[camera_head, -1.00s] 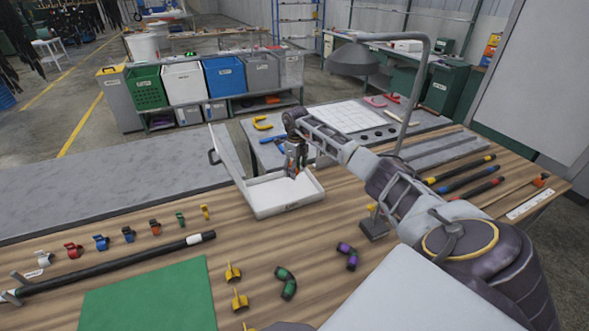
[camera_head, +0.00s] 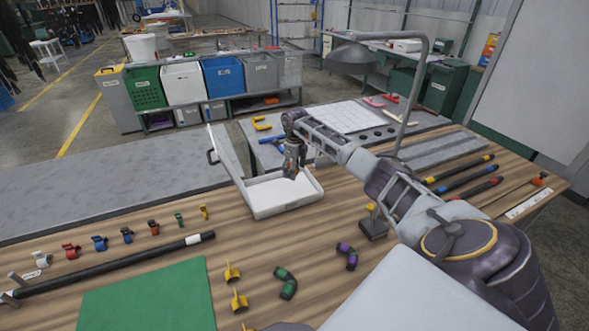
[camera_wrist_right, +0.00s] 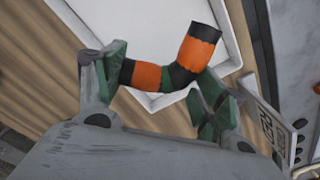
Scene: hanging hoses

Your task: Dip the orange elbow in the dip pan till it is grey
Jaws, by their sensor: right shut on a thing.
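The dip pan (camera_head: 262,208) is a shallow white tray on the wooden bench, with its white lid (camera_head: 228,156) standing open at its left. My right gripper (camera_head: 291,175) points down over the pan in the head view. In the right wrist view, the right gripper (camera_wrist_right: 160,78) is shut on the orange elbow (camera_wrist_right: 196,48), a bent piece with orange parts, black bands and a dark green stretch. Its visible surface is orange, not grey. The pan's white inside lies behind it; I cannot tell whether they touch. My left gripper is not in view.
A green and black elbow (camera_head: 286,283) and a purple and black one (camera_head: 347,255) lie on the bench. Several coloured clips line the left, beside a black hose (camera_head: 110,263). A lamp (camera_head: 353,58) stands behind my right arm. A green mat (camera_head: 150,297) lies in front.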

